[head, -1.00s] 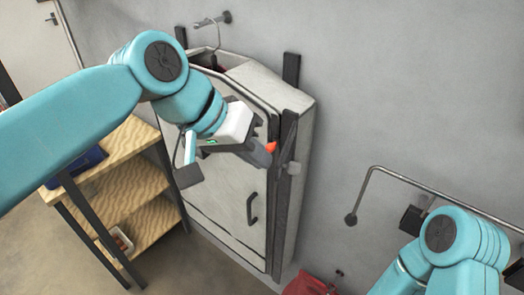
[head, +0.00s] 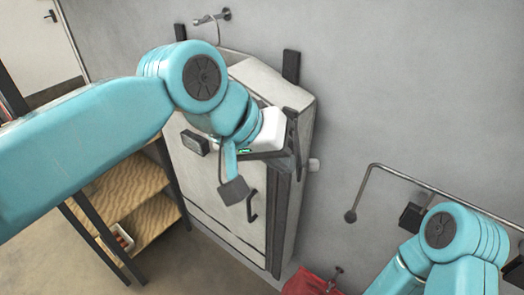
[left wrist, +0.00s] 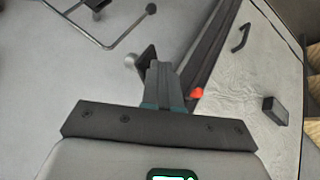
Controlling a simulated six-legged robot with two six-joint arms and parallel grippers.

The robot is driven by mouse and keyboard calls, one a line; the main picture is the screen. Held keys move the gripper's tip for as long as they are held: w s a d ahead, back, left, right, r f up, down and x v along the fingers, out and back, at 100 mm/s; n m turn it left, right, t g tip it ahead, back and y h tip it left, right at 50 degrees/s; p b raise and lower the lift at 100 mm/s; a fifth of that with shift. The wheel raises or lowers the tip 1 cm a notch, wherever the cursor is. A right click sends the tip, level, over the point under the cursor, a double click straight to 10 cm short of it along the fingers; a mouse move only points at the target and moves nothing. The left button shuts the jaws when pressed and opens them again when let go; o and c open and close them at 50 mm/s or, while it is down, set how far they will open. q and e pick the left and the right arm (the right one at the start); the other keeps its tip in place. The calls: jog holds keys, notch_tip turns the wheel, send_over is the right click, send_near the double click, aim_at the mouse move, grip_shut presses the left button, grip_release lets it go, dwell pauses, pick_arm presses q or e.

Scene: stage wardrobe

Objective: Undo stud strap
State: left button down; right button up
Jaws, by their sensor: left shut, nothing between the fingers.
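The pale cabinet (head: 240,215) stands against the wall, with a dark strip along its front right edge. An orange-red tab (left wrist: 196,93) shows beside that strip in the left wrist view; my gripper hides it in the head view. A pale round knob (head: 314,164) sticks out at the cabinet's right side, also seen in the left wrist view (left wrist: 130,60). A dark flap (left wrist: 147,57), possibly the strap, is by my fingertips; I cannot tell whether it is fastened. My left gripper (left wrist: 160,68) is shut and empty, left of the tab. My right gripper is out of view.
A black handle (head: 252,206) and a small dark box (head: 195,142) are on the cabinet door. A wooden shelf unit (head: 150,225) stands left. A metal rail (head: 365,185) is on the wall at right. A red item (head: 308,284) lies below.

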pick_arm(q)
jog(key=shift+w+a, duration=0.15)
jog(key=shift+a, duration=0.15)
